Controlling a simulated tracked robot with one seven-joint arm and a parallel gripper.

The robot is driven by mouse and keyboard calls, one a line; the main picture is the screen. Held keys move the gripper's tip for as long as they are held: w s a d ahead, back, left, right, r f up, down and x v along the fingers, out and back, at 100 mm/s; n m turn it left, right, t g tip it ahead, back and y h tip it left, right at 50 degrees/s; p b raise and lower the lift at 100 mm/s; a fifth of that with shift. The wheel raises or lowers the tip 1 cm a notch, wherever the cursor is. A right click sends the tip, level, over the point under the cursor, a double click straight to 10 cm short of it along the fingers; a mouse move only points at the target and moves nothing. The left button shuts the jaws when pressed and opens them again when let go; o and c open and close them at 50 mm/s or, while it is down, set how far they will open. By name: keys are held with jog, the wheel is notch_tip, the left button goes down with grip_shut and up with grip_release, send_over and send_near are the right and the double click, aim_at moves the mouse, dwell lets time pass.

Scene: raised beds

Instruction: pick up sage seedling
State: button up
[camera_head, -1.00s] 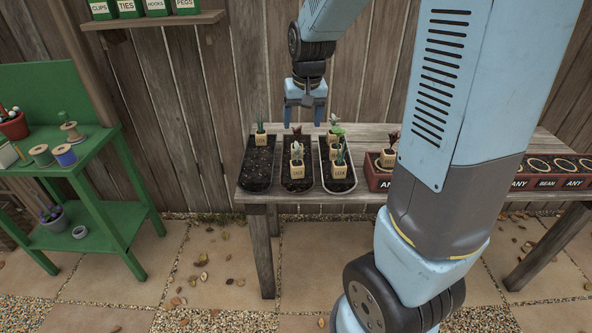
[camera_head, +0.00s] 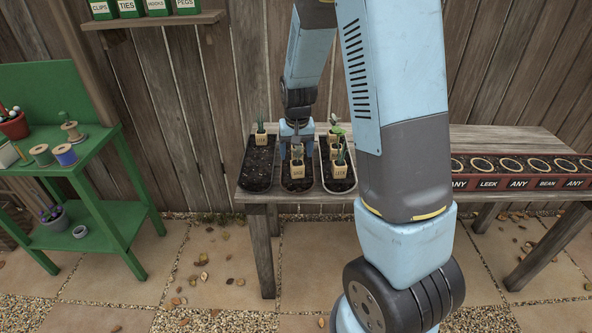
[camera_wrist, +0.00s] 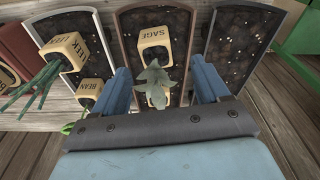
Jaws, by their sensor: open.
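The sage seedling (camera_head: 298,168), grey-green leaves in a tan block labelled SAGE, stands in the front of the dark middle tray (camera_head: 297,187). In the wrist view its block (camera_wrist: 154,38) is ahead of my gripper, with the pale leaves pointing toward the camera. My gripper (camera_head: 296,130) is open and points down over the middle tray. In the wrist view my gripper (camera_wrist: 166,78) has a finger on each side of the leaves, with nothing held. Another tan block shows partly behind the leaves; its label is hidden.
The right tray holds a LEEK block (camera_head: 339,170) and a BEAN block (camera_wrist: 90,88) close beside my gripper. The left tray (camera_head: 258,170) has one block at its back and bare soil in front. A red planter (camera_head: 520,183) sits at the right of the table.

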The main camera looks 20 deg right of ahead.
aim_at(297, 163)
jog(key=shift+w+d+f, duration=0.1)
jog(key=shift+f, duration=0.9)
jog(key=shift+w+d+f, duration=0.1)
jog(key=shift+w+f, duration=0.05)
jog(key=shift+f, duration=0.8)
jog(key=shift+w+d+f, duration=0.1)
jog(key=shift+f, duration=0.9)
jog(key=c, duration=1.1)
